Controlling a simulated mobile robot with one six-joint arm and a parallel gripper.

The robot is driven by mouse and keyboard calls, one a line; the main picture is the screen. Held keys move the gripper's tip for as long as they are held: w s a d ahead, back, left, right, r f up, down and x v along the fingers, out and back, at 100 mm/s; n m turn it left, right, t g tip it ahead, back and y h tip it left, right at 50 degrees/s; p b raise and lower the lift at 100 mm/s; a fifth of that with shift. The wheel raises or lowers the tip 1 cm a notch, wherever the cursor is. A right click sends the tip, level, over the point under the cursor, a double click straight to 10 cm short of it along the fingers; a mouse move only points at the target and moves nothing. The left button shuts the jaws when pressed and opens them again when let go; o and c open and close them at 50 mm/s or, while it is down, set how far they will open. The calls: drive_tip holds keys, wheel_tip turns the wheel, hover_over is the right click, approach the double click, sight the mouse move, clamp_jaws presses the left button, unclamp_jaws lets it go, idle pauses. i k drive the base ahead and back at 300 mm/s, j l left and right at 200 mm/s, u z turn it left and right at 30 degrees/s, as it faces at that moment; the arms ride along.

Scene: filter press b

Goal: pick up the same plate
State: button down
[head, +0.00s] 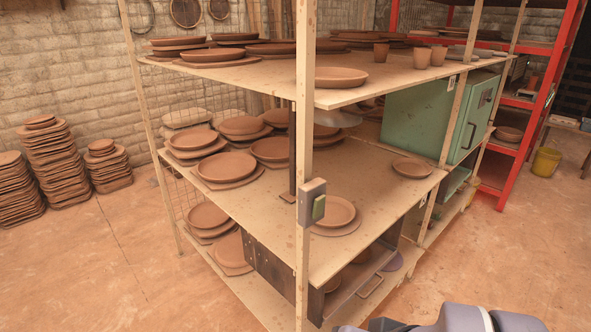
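Several brown clay plates rest on the wooden shelves; the view does not show which one is "the same plate". One plate (412,168) lies alone on the middle shelf at the right. Another plate (334,210) sits on a flat board behind the front post of the middle shelf. A third plate (341,76) lies at the front corner of the top shelf. More plates (228,166) sit on boards at the left of the middle shelf. Grey parts of my arm (462,319) show at the bottom right edge. My gripper is not in view.
A green cabinet (435,115) stands behind the right side. Stacks of clay pieces (56,163) stand on the floor at left. The floor at lower left is clear.

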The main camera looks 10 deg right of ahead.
sight(339, 212)
drive_tip(key=i+l+u, duration=0.2)
drive_tip(key=i+u, duration=0.15)
drive_tip(key=i+l+u, duration=0.35)
drive_tip(key=i, duration=0.2)
drive_tip(key=i+l+u, duration=0.35)
drive_tip(key=l, duration=0.15)
